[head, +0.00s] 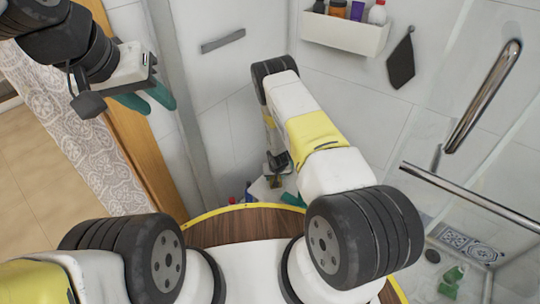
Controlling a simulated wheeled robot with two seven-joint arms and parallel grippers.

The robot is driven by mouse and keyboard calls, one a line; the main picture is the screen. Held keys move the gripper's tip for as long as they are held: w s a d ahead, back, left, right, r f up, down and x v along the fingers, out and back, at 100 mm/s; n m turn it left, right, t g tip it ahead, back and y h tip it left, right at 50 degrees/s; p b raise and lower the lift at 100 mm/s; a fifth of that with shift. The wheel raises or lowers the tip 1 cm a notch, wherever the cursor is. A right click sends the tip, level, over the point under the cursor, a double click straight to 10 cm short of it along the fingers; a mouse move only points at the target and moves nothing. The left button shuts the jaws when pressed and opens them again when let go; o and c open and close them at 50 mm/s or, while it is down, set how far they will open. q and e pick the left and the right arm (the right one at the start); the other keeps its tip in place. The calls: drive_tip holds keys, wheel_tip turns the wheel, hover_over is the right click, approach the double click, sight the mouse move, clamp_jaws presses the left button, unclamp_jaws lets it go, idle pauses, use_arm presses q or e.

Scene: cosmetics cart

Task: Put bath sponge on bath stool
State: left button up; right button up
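My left gripper (160,107) is in the upper left of the head view, with two green fingers a little apart and nothing seen between them. My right gripper (283,188) points down at the centre, far below the head. Its arm covers much of it, and its fingers are mostly hidden. It is over or beside a small white surface (259,191), which I cannot identify for sure as the bath stool. I cannot make out a bath sponge for certain.
A white wall shelf (345,34) holds several bottles. A dark grey pad (401,62) hangs from a hook. Metal bars (472,196) cross the right side. A patterned curtain (85,150) and wooden post (140,140) stand left. A green bottle (452,280) is low on the right.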

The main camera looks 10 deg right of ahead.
drive_tip(key=shift+f, duration=0.2)
drive_tip(key=shift+c, duration=0.6)
drive_tip(key=o, duration=1.3)
drive_tip(key=shift+r, duration=0.1)
